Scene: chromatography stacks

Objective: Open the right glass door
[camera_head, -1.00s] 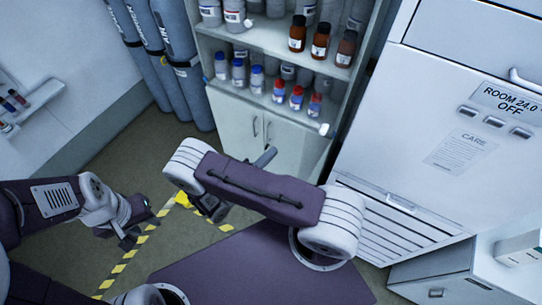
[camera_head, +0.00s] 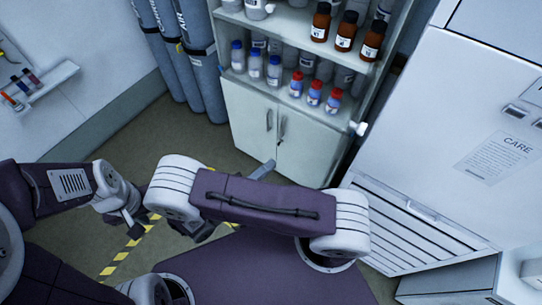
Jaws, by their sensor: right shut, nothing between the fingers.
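The shelf cabinet (camera_head: 361,85) stands upper middle, with bottles on its shelves. I cannot make out a glass pane or the right glass door's edge clearly; the shelf front looks see-through or uncovered. A small white knob-like part (camera_head: 358,129) shows at the cabinet's lower right shelf corner. My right arm crosses the middle and hides most of its own hand. Only a grey tip of my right gripper (camera_head: 262,170) shows past the arm, in front of the lower cupboard doors; it looks shut and empty. My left gripper (camera_head: 131,226) hangs low at the left, away from the cabinet, its fingers unclear.
White lower cupboard doors (camera_head: 300,145) with two handles are shut. Brown bottles (camera_head: 345,32) and red-capped bottles (camera_head: 314,94) stand on the shelves. Gas cylinders (camera_head: 192,65) stand left of the cabinet. A large white unit (camera_head: 440,110) stands close on the right.

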